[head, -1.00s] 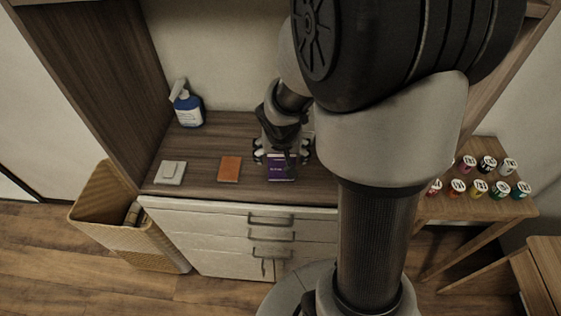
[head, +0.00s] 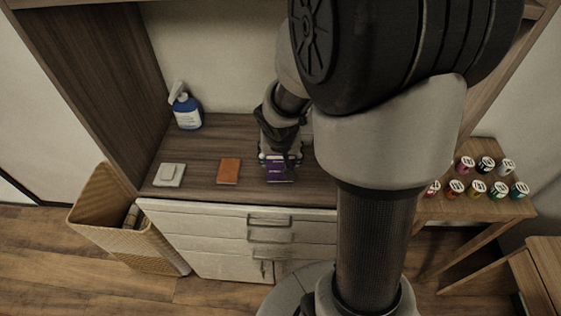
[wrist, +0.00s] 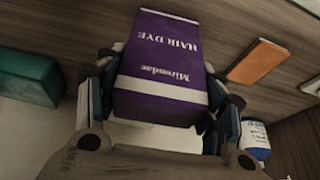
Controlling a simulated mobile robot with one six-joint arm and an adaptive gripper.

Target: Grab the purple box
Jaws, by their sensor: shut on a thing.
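The purple box (head: 280,170) is a purple and white carton at the front of the wooden counter in the head view. In the wrist view the purple box (wrist: 160,62) fills the middle, with "Mirandae HAIR DYE" printed on it. My gripper (head: 280,160) is over the box. In the wrist view my gripper (wrist: 158,100) has one finger on each side of the box and is shut on it. I cannot tell whether the box is touching the counter.
An orange-brown flat item (head: 228,171) and a pale grey item (head: 169,175) lie left of the box. A blue spray bottle (head: 186,108) stands at the back left. A green box (wrist: 30,77) shows in the wrist view. A wicker basket (head: 108,225) stands on the floor.

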